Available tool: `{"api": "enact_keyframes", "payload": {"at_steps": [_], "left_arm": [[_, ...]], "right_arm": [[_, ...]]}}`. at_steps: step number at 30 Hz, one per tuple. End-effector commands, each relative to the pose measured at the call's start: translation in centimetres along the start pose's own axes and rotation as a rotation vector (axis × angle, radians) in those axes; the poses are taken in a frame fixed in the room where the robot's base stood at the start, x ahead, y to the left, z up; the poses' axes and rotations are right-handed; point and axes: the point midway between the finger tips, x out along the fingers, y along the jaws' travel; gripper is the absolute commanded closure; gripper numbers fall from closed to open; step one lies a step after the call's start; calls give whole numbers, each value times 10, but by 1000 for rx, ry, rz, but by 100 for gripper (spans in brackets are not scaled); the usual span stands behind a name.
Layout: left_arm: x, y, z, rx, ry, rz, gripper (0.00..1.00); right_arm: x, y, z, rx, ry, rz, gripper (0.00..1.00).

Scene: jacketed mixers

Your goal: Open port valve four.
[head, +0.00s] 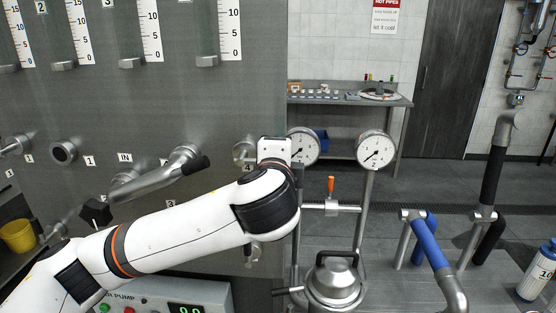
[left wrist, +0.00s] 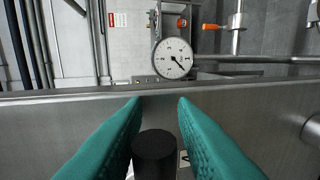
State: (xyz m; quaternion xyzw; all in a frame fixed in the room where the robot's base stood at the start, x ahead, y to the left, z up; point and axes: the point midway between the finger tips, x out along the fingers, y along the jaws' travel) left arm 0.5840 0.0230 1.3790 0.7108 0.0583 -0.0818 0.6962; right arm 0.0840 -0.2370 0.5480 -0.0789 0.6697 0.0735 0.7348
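In the left wrist view, my left gripper (left wrist: 159,98) has its two teal fingers apart, one on each side of a black cylindrical grip (left wrist: 155,156). A narrow gap shows between the grip and the right-hand finger; contact on the left side cannot be told. In the head view, my white left arm reaches to the port labelled 4, whose round steel fitting (head: 243,152) shows beside my wrist. The gripper and port four's valve handle are hidden behind my arm there. My right gripper is in neither view.
A steel lever with a black end (head: 160,178) sticks out left of my wrist. Two dial gauges, one clear of my arm (head: 377,150), stand to the right, above a lidded steel pot (head: 335,280). A blue-sleeved pipe (head: 427,240) stands farther right. Open floor lies behind.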

Motion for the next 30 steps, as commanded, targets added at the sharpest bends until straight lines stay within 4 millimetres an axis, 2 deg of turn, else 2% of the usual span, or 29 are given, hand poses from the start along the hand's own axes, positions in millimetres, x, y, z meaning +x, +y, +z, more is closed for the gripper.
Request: {"api": "enact_keyframes", "payload": {"at_steps": [5, 8, 17, 18, 21, 30], "left_arm": [[-7, 0, 1, -2, -2, 3, 75], [-22, -1, 1, -3, -4, 4, 75], [-91, -3, 2, -1, -6, 5, 75], [-99, 7, 2, 6, -4, 9, 75], [-109, 9, 3, 7, -6, 10, 75], [-120, 0, 0, 2, 1, 0, 75]], "right_arm": [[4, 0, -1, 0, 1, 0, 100], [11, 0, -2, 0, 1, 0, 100], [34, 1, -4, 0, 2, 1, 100], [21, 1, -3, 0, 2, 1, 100], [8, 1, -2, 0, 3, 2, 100], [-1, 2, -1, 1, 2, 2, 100]]}}
